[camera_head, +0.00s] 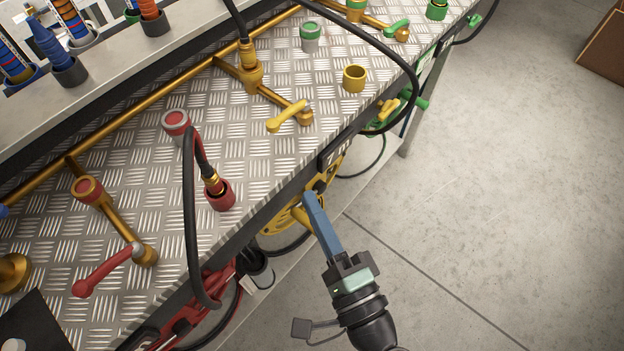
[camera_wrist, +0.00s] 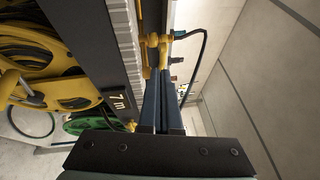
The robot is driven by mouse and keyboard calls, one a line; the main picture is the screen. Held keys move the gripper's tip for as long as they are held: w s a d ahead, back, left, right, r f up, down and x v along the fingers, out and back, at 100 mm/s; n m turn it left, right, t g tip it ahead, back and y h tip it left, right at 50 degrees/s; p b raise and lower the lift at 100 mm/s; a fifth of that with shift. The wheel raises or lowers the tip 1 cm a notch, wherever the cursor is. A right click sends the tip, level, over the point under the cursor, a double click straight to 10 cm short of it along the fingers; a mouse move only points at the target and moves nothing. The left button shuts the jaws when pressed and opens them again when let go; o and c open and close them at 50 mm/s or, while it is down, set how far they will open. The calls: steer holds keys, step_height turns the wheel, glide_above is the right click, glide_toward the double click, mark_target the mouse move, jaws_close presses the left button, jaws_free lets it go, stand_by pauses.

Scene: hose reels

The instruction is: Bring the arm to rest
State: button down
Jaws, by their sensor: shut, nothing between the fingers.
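My gripper (camera_head: 310,196) is in the head view, with long blue fingers shut together and nothing between them. It is in front of the bench's front edge, near the yellow hose reel (camera_head: 283,218) under the bench top. In the wrist view the closed fingers (camera_wrist: 161,75) point along the bench edge, and the yellow reel (camera_wrist: 70,88) is to their left. Whether the fingertips touch anything cannot be told.
The metal bench top (camera_head: 270,150) carries a red lever (camera_head: 105,270), a yellow lever (camera_head: 288,116), and a black hose in a red cup (camera_head: 220,195). A black hose loops past the bench's right end. The concrete floor (camera_head: 500,200) on the right is clear; a brown box (camera_head: 607,50) stands far right.

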steer(key=shift+s+f, duration=0.1)
steer(key=shift+s, duration=0.5)
steer(key=w+r+n+t+h, duration=0.15)
steer(key=w+r+n, duration=0.45)
steer(key=r, duration=0.7)
steer(key=w+r+n+t+h, duration=0.15)
steer(key=w+r+n, duration=0.45)
steer(key=r, duration=0.6)
steer(key=s+r+t+h+p, duration=0.2)
steer(key=s+r+p, duration=0.1)
steer(key=r, duration=0.9)
steer(key=s+d+r+n+t+h+p, duration=0.1)
steer(key=r+p, duration=0.4)
steer(key=r, duration=0.6)
steer(key=s+r+t+h+p, duration=0.3)
steer(key=s+r+t+p, duration=0.1)
steer(key=r, duration=0.8)
steer(key=shift+s+d+r+n+h, duration=0.3)
steer(key=shift+s+d+h, duration=0.1)
steer(key=shift+s, duration=0.2)
